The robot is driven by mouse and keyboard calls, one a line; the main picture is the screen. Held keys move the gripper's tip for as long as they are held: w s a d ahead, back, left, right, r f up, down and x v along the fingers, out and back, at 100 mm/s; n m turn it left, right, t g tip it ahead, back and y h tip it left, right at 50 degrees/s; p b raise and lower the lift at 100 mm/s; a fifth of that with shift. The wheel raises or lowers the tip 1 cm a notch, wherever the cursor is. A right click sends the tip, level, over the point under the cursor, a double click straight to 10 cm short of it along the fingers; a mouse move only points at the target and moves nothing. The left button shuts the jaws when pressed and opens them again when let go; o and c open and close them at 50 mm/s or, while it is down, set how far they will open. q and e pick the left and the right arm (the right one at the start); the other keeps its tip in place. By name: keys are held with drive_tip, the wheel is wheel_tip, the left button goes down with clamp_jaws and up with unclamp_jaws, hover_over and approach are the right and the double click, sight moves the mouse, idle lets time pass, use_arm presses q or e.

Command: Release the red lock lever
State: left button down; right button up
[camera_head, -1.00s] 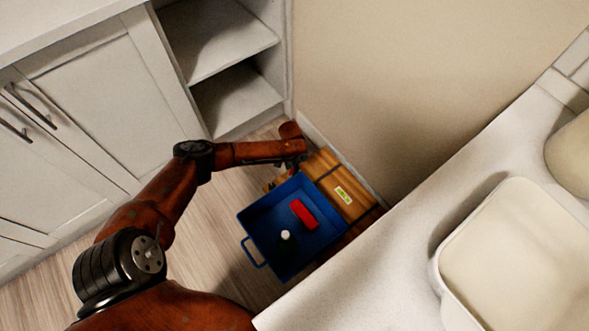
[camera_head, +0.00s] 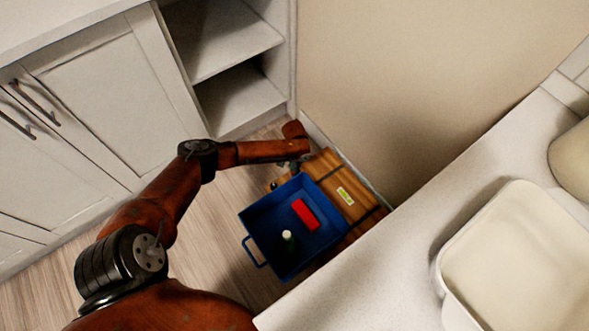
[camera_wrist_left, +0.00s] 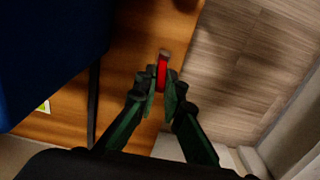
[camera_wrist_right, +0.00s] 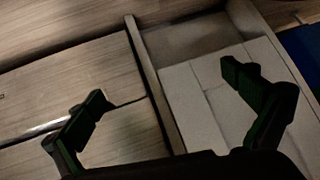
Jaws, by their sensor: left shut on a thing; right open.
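The red lock lever (camera_wrist_left: 162,72) shows in the left wrist view, at the edge of a wooden case (camera_wrist_left: 135,90). My left gripper (camera_wrist_left: 167,95) is shut on the lever, with its fingertips on both sides of it. In the head view my left gripper (camera_head: 290,166) is at the upper left edge of the wooden case (camera_head: 355,213), and the lever is hidden there. My right gripper (camera_wrist_right: 165,85) is open and empty in the right wrist view, with the fingers wide apart.
A blue tray (camera_head: 254,222) sits on the case, holding a red block (camera_head: 305,214) and a green bottle with a white cap (camera_head: 287,240). A wall (camera_head: 400,90) rises behind the case. A white counter with a bin (camera_head: 510,265) lies right. Wood floor is clear at left.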

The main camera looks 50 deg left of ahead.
use_arm(q)
drive_tip(key=shift+w+f+g, duration=0.15)
drive_tip(key=shift+w+g, duration=0.15)
drive_tip(key=shift+g, duration=0.1)
drive_tip(key=shift+w+a+g, duration=0.1)
drive_tip(key=shift+w+g, duration=0.1)
drive_tip(key=shift+g, duration=0.2)
drive_tip(key=c, duration=2)
unclamp_jaws()
drive_tip(key=shift+c, duration=0.2)
